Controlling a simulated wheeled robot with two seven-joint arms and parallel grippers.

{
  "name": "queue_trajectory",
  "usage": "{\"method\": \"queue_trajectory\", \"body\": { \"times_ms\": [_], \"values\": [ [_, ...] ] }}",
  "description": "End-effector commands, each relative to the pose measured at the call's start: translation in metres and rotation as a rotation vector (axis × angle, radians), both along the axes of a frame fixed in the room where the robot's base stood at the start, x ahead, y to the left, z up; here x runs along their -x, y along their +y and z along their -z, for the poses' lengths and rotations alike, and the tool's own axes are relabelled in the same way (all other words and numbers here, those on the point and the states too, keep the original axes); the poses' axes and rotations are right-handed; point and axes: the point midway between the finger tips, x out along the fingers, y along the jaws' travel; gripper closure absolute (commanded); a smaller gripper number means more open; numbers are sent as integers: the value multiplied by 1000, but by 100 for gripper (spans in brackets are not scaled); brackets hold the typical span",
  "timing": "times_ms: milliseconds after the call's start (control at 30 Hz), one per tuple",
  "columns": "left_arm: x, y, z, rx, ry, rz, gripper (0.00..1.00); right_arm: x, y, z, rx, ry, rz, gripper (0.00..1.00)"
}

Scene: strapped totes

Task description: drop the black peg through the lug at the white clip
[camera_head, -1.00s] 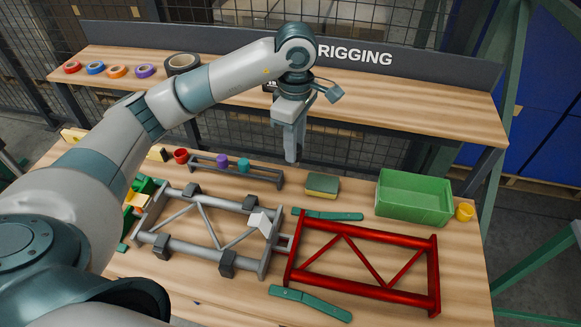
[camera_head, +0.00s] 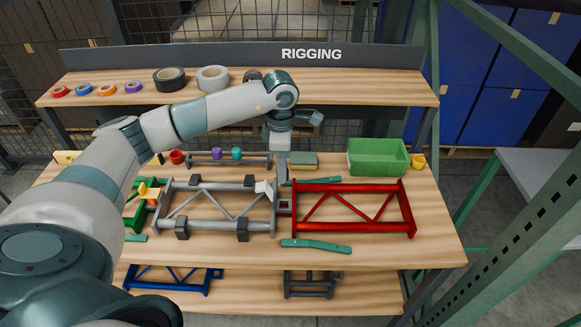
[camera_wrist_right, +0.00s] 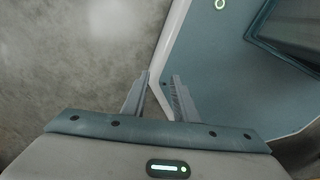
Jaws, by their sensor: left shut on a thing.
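My left gripper (camera_head: 282,181) points straight down, just right of the white clip (camera_head: 264,188), above the place where the two frames meet. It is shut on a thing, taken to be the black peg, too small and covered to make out. The white clip sits on the upper right corner of the grey frame (camera_head: 222,186). The lugs (camera_head: 284,206) lie between the grey frame and the red frame (camera_head: 352,187); their holes cannot be made out. My right gripper (camera_wrist_right: 158,78) is empty, its fingers apart, over the floor.
A grey rack (camera_head: 228,162) with purple and teal pegs stands behind the grey frame. A sponge block (camera_head: 303,167), a green bin (camera_head: 378,156) and a yellow cup (camera_head: 418,162) stand at the back right. A green strap tool (camera_head: 316,245) lies in front.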

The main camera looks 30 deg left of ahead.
Motion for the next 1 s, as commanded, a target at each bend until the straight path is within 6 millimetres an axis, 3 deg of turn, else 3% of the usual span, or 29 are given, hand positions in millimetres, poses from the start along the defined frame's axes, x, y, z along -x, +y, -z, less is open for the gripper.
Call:
{"method": "queue_trajectory", "body": {
  "times_ms": [467, 1000],
  "values": [
    [-1, 7, 3, -3, -1, -25, 98, -19, 1, -2, -2, -23, 0, 73],
    [-1, 6, 16, -2, 0, -24, 98, -11, 1, 4, -1, -13, 0, 73]
  ]
}}
